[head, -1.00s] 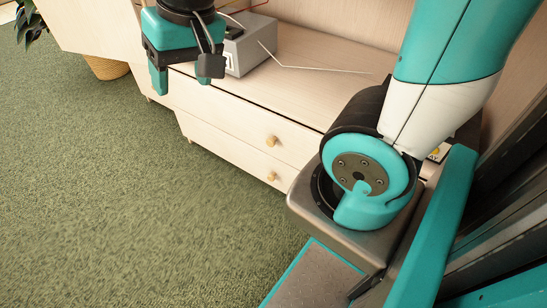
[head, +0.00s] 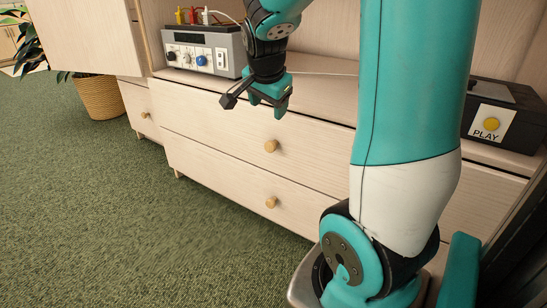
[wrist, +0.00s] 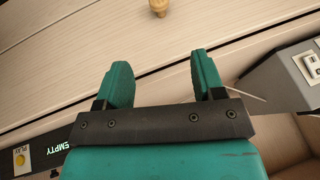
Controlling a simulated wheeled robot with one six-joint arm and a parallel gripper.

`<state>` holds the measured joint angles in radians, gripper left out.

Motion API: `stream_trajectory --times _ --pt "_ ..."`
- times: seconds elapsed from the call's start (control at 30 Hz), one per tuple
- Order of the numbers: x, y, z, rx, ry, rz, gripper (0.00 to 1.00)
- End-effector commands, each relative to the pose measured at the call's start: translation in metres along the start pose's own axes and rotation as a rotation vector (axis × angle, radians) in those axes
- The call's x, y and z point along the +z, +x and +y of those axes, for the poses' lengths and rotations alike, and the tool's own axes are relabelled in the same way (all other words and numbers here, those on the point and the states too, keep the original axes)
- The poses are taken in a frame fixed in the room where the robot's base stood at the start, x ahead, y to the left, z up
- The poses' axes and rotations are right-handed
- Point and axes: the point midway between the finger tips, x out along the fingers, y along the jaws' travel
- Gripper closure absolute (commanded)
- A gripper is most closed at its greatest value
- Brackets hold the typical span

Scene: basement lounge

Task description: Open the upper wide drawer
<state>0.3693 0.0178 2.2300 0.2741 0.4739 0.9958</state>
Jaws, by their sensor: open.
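The upper wide drawer (head: 215,122) is a pale wood front in the low cabinet, and it looks closed. Its round wooden knob (head: 271,146) sits near the middle of the front. The knob also shows at the top edge of the wrist view (wrist: 159,6), beyond the fingertips. My gripper (head: 268,108) is open and empty, a little above and in front of the drawer's top edge, apart from the knob. In the wrist view both teal fingers (wrist: 158,78) are spread with nothing between them.
Below is a second wide drawer with its own knob (head: 271,202). A grey box with knobs and plugs (head: 200,52) stands on the cabinet top at left. A dark box labelled PLAY (head: 500,118) stands at right. A plant basket (head: 102,97) is at far left. Green carpet (head: 90,220) in front is clear.

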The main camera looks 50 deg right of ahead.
Motion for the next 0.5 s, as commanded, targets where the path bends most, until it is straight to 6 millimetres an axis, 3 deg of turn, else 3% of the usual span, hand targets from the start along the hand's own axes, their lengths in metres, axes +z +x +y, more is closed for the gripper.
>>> stream_trajectory --times 0.17,0.5 --pt "0.001 0.025 0.002 0.005 0.006 0.001 0.38" --pt "0.002 0.104 0.003 0.004 0.004 0.000 0.38"
